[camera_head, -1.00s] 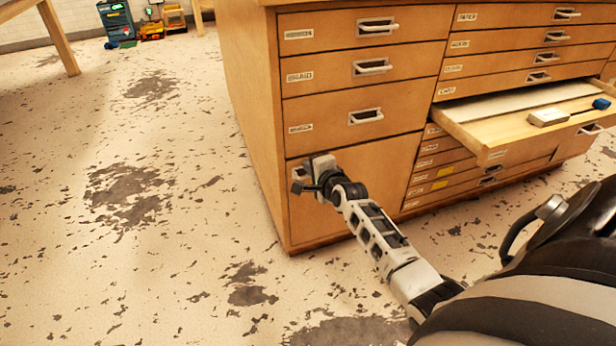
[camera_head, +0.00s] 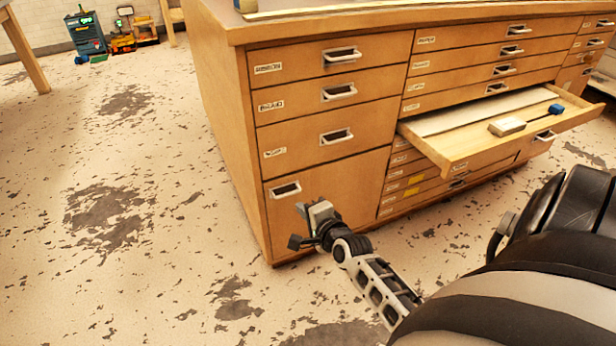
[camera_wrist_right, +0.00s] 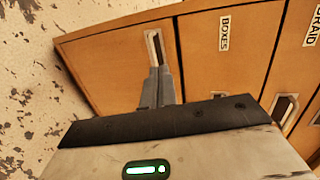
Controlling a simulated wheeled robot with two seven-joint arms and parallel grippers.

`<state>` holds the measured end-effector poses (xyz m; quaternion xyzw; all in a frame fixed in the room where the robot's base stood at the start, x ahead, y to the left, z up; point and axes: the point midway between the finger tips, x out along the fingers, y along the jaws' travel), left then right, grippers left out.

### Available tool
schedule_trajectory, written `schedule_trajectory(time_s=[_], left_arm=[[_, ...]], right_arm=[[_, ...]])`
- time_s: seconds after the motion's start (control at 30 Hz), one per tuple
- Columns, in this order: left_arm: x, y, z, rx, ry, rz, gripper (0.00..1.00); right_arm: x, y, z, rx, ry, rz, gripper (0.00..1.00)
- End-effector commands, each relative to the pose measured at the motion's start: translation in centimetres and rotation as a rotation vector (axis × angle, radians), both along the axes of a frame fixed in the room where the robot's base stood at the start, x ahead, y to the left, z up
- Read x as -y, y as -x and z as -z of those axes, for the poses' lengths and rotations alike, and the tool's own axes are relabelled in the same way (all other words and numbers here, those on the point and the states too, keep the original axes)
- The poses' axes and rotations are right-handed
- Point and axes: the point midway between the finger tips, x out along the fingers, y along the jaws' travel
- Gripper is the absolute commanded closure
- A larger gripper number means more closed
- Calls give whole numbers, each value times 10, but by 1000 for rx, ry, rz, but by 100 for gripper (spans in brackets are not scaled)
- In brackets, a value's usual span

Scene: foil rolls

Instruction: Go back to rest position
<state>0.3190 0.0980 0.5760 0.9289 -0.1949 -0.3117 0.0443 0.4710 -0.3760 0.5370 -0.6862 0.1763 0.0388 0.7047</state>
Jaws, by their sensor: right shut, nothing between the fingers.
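My right gripper (camera_head: 300,226) is shut and empty in the head view, in front of the lower left door of the wooden cabinet (camera_head: 222,130). In the right wrist view its fingers (camera_wrist_right: 158,88) are together and overlap the lower end of a pale handle (camera_wrist_right: 154,48). I cannot tell from this whether they touch it. My left gripper is not in view.
A cabinet drawer (camera_head: 461,160) stands pulled out, with a light block (camera_head: 507,126) and a blue item (camera_head: 556,108) in it. Worn floor (camera_head: 110,215) lies clear to the left. A blue tool cabinet (camera_head: 86,33) stands far back.

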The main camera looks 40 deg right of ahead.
Motion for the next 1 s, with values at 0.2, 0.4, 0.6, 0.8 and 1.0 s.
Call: schedule_trajectory(time_s=[0.2,0.4,0.6,0.8,1.0], left_arm=[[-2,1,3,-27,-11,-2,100],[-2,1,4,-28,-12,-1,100],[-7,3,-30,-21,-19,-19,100],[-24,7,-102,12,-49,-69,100],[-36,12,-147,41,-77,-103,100]], right_arm=[[-5,16,-5,0,-2,1,100],[-6,17,-5,0,-2,0,100],[-40,31,-37,-71,185,-144,100],[-140,88,-111,-196,737,-582,100],[-213,145,-172,-191,1175,-927,100]])
